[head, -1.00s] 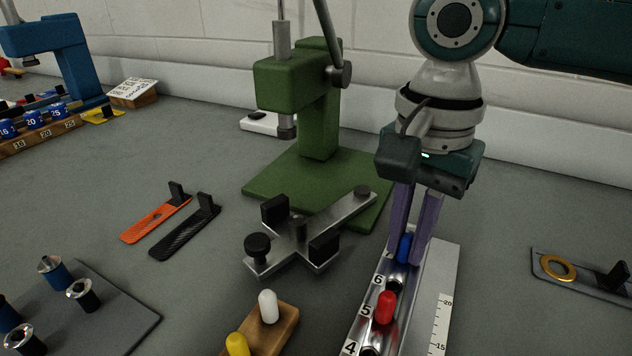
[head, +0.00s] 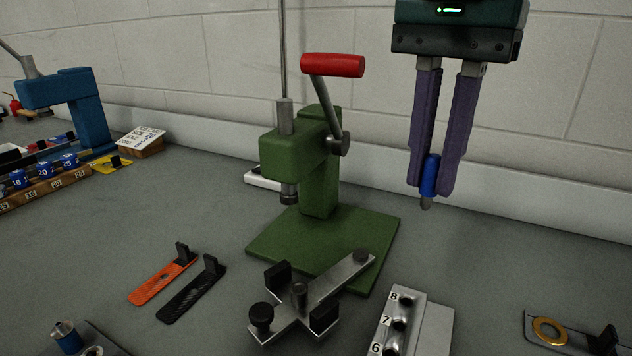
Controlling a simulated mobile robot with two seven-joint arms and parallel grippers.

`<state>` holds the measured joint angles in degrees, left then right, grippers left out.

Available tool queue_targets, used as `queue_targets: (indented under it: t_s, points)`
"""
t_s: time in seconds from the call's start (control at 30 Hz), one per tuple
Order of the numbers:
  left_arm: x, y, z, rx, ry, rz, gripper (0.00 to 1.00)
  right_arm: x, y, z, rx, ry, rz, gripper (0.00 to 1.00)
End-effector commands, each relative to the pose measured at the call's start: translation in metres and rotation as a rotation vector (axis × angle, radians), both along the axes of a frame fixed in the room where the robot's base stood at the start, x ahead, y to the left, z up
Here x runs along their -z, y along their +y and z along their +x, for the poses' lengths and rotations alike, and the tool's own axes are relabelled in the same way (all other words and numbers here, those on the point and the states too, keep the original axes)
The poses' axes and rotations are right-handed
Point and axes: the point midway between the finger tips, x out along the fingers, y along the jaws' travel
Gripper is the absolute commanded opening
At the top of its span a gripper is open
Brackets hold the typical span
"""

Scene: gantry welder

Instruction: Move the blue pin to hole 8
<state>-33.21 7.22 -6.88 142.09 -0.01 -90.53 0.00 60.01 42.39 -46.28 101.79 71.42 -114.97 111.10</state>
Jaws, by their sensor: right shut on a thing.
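My right gripper (head: 432,190) is shut on the blue pin (head: 429,177), with its purple fingers pointing down. The pin hangs upright between the fingertips, its grey tip below them, in the air well above the bench. The metal hole rail (head: 401,322) stands at the bottom right of the picture, lower than the pin. Its holes marked 8, 7 and 6 show, and hole 8 at the far end looks empty. The rest of the rail is cut off by the bottom edge. My left gripper is not in view.
A green arbor press (head: 320,185) with a red handle (head: 332,65) stands left of the gripper. A metal clamp fixture (head: 335,285) lies just left of the rail. A plate with a brass ring (head: 549,331) lies right of it. The wall (head: 560,100) is behind.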

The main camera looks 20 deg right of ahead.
Motion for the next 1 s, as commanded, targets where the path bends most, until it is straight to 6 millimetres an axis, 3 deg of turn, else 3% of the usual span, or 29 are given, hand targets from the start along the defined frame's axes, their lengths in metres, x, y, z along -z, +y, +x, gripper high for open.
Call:
queue_targets:
  t_s: [0.07,0.17,0.5,0.77,1.0]
  points:
    - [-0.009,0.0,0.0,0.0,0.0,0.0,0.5,-0.012,-0.001,0.001,0.004,0.0,0.0,0.0]
    - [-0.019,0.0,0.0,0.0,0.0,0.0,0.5,-0.004,-0.001,0.007,0.014,0.015,0.016,0.0]
    - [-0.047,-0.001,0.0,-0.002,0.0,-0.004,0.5,0.09,-0.026,0.025,0.011,0.008,0.007,0.0]
    - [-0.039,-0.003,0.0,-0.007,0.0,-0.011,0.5,0.111,-0.031,0.026,0.0,-0.001,-0.004,0.0]
    - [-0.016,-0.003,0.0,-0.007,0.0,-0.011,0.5,0.128,-0.031,0.026,0.001,-0.002,-0.004,0.0]
